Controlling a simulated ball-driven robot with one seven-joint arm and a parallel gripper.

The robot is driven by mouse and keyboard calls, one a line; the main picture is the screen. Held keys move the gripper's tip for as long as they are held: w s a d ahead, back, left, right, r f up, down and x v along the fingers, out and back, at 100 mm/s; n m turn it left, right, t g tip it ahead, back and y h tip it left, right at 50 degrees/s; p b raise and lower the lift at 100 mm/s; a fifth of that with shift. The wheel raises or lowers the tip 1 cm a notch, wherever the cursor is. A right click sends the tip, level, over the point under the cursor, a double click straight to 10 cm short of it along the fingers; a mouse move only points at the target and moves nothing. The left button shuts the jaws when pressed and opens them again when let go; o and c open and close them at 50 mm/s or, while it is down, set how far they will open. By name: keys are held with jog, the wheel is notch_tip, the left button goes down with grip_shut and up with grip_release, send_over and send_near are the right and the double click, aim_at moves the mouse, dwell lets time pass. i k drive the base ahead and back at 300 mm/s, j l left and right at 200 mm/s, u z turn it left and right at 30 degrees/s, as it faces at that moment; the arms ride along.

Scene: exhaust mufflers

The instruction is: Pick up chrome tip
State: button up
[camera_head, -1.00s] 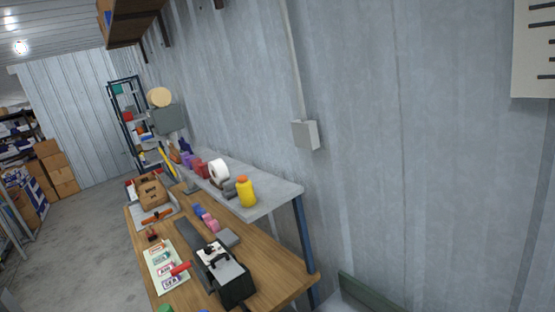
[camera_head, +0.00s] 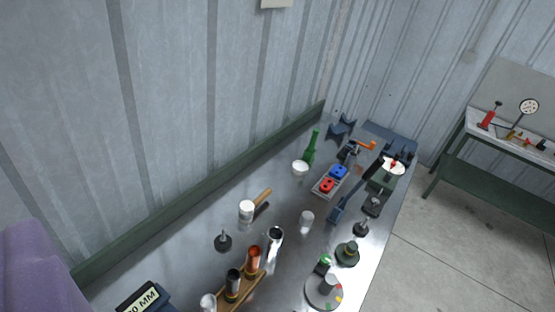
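A shiny chrome tube (camera_head: 274,240), which looks like the chrome tip, stands tilted in the picture at the front middle of the metal bench. Just left of it a wooden rack (camera_head: 243,288) holds a copper-coloured tube (camera_head: 253,259), a dark tube (camera_head: 233,284) and a pale silvery one (camera_head: 208,303) cut by the bottom edge. I cannot tell whether the chrome tube touches the rack. My gripper is not in view.
The metal bench (camera_head: 290,210) also bears a green bottle (camera_head: 310,148), white cups (camera_head: 300,168), a tray with red and blue parts (camera_head: 329,182), a round dial-like base (camera_head: 324,291) and dark fittings (camera_head: 347,253). A purple shape (camera_head: 40,268) fills the lower left. Clear floor (camera_head: 460,240) lies right.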

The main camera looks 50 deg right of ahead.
aim_at(275, 235)
jog(key=z, duration=1.6)
